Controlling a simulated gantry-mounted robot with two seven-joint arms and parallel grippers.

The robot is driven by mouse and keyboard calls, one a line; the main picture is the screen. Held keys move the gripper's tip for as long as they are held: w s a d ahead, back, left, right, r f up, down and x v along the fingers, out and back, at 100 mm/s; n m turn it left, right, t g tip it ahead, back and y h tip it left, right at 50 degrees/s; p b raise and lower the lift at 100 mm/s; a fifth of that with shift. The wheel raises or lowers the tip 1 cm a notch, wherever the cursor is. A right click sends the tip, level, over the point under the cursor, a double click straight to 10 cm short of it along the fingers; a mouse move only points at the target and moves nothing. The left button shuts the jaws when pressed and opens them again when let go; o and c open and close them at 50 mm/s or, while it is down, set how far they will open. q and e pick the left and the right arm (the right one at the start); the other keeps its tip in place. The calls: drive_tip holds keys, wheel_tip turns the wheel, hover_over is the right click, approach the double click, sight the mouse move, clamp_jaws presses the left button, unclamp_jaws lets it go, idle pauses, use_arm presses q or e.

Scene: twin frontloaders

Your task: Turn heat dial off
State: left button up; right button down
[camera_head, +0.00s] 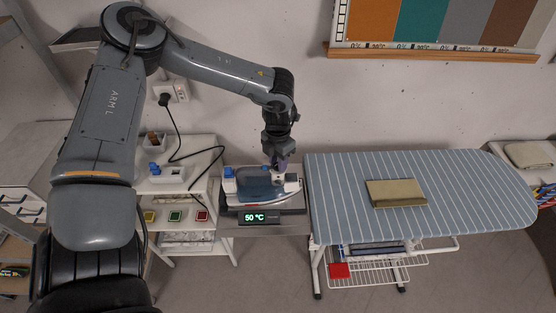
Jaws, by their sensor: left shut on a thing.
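The iron (258,187) stands on a dark rest with a display (255,217) that reads 50 °C in green. It has a blue, see-through body and a pale soleplate. My left gripper (278,162) comes down from above onto the right part of the iron's top. My right gripper is not in view.
An ironing board (450,200) with a striped cover stands to the right, with a folded tan cloth (396,193) on it. A white shelf unit (200,185) is to the left. A black cord (176,135) runs from a wall socket (177,92) past the shelf.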

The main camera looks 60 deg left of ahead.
use_arm(q)
drive_tip(key=shift+f+n+b, duration=0.15)
drive_tip(key=shift+n+b, duration=0.45)
drive_tip(key=shift+b, duration=0.3)
drive_tip(key=n+b, duration=0.3)
drive_tip(key=shift+f+b, duration=0.1)
drive_tip(key=shift+b, duration=0.2)
drive_tip(key=n+b, duration=0.2)
drive_tip(key=n, duration=0.1)
drive_tip(key=shift+r+n+b, duration=0.2)
drive_tip(key=shift+n+b, duration=0.75)
drive_tip(key=shift+n, duration=0.35)
